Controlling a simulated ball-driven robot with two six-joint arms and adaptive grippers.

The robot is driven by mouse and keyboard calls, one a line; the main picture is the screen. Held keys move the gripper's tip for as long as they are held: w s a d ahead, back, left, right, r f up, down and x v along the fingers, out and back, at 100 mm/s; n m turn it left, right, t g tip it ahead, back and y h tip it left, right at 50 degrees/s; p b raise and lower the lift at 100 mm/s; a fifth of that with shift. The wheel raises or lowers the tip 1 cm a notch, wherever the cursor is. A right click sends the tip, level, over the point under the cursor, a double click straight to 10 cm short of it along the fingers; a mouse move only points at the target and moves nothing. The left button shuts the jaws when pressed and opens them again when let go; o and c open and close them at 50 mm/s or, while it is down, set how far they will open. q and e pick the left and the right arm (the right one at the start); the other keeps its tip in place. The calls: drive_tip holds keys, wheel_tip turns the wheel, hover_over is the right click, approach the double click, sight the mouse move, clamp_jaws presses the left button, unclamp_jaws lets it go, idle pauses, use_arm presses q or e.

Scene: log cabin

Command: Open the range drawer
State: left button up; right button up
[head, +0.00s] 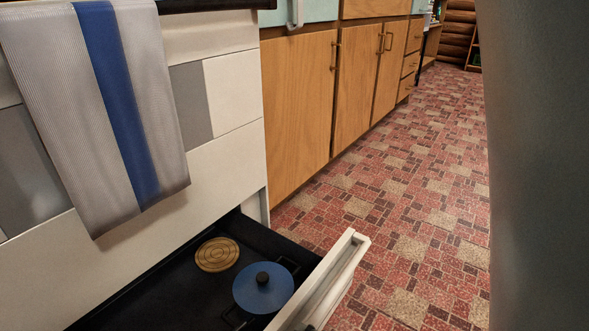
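The range (231,165) is white and fills the left of the head view. Its bottom drawer (140,297) stands pulled out, with a dark interior. The drawer's white front panel (330,281) is at the lower middle, well apart from the range body. Inside lie a round wooden trivet (217,254) and a blue lid with a black knob (263,287), which seems to sit on a pot with dark handles. Neither of my grippers is in view. The drawer's near left part is cut off by the picture edge.
A grey towel with a blue stripe (115,85) hangs on the range front. Wooden cabinets (300,105) run along behind the drawer. The red patterned floor (420,200) is clear. A large grey shape (540,160) blocks the right side.

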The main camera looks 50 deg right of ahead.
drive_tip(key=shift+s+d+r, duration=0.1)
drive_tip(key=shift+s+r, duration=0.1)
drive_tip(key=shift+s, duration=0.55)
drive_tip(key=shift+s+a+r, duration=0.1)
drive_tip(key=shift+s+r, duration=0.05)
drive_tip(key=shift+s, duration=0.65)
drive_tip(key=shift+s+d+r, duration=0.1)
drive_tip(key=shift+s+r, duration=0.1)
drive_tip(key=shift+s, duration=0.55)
